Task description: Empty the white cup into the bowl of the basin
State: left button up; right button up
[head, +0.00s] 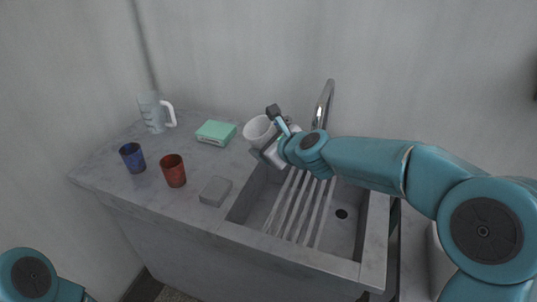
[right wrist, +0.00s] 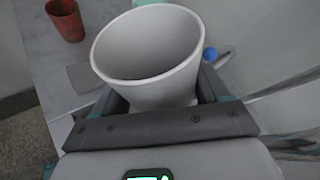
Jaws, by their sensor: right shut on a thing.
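The white cup (head: 259,131) is held in my right gripper (head: 272,144) above the back left edge of the grey stone basin (head: 290,251). In the right wrist view the cup (right wrist: 150,85) sits between the jaws, which are shut on it. Its mouth faces up toward that camera, and I see only a plain pale inside with no clear contents. The cup looks tilted in the head view. The bowl of the basin (head: 354,200) lies below and to the right, with a dark drain. Only a joint of my left arm shows at the lower left; its gripper is out of view.
A red cup (head: 174,171), a blue cup (head: 133,158), a clear pitcher (head: 154,113), a green box (head: 215,132) and a grey block (head: 215,191) stand on the counter left of the basin. Pale slats (head: 297,208) cross the bowl's left part. A tap (head: 324,103) rises behind.

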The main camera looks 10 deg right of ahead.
jog(key=m+y+b, duration=0.1)
jog(key=b, duration=0.1)
jog(key=r+m+y+b, duration=0.1)
jog(key=b, duration=0.1)
jog(key=shift+s+r+m+y+b, duration=0.15)
jog(key=shift+r+m+y+b, duration=0.25)
jog(key=shift+m+b, duration=0.1)
jog(key=shift+a+r, duration=0.15)
